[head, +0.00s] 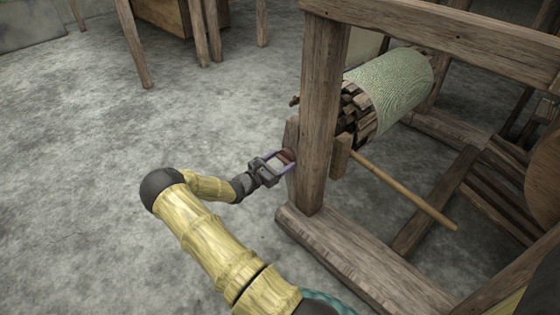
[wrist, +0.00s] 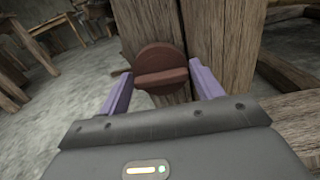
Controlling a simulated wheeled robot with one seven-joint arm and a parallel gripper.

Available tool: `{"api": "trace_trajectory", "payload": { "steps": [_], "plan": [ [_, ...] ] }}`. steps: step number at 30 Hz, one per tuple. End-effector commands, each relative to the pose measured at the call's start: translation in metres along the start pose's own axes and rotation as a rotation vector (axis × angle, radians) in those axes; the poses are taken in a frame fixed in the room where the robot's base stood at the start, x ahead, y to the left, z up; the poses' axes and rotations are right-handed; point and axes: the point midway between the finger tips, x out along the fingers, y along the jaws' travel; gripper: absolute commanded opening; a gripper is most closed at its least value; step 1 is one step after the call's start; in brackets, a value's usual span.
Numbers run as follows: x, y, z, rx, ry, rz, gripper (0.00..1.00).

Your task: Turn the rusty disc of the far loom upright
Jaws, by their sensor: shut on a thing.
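The rusty disc (wrist: 160,60) is round and reddish brown, with a raised bar across its face, set on a wooden post of the loom. In the wrist view the bar lies nearly level between the two purple fingers. In the head view only a small part of the disc (head: 287,156) shows, at the low outer side of the loom post (head: 322,110). My gripper (head: 283,161) reaches it from the left, its fingers shut on the bar's two ends. In the wrist view my gripper (wrist: 161,78) has one finger on each side.
A roll of green cloth (head: 395,88) lies behind the post. A thin wooden rod (head: 405,190) sticks out to the right. The loom's base beam (head: 360,262) runs along the floor. The grey floor (head: 90,180) at the left is clear. Wooden furniture (head: 170,15) stands at the back.

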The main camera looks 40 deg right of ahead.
Motion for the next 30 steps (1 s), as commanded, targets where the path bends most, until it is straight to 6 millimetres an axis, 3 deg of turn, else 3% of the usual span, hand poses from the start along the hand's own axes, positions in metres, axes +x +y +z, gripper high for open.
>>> {"api": "trace_trajectory", "payload": {
  "steps": [11, 30],
  "plan": [
    [-0.0012, 0.0007, 0.0049, 0.216, 0.001, 0.006, 0.42],
    [-0.0016, -0.002, 0.0022, 0.816, 0.003, 0.006, 0.43]
  ]
}}
